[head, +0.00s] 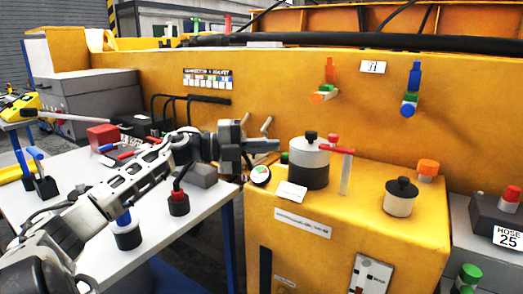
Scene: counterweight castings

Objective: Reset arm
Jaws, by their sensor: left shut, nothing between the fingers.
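My left arm comes in from the left over the white table, and its gripper (266,146) points right. Its fingers are shut with nothing between them. The fingertips are just left of a white-and-dark cylinder with a black knob (309,160) on the yellow cabinet; I cannot tell whether they touch it. My right gripper is not in view.
The yellow cabinet (340,235) also bears a red-handled T-shaped tool (345,172), a smaller black-lidded pot (400,200) and an orange knob (428,167). The white table (180,235) holds several tools and a red block (103,135). A yellow machine wall (280,85) stands behind.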

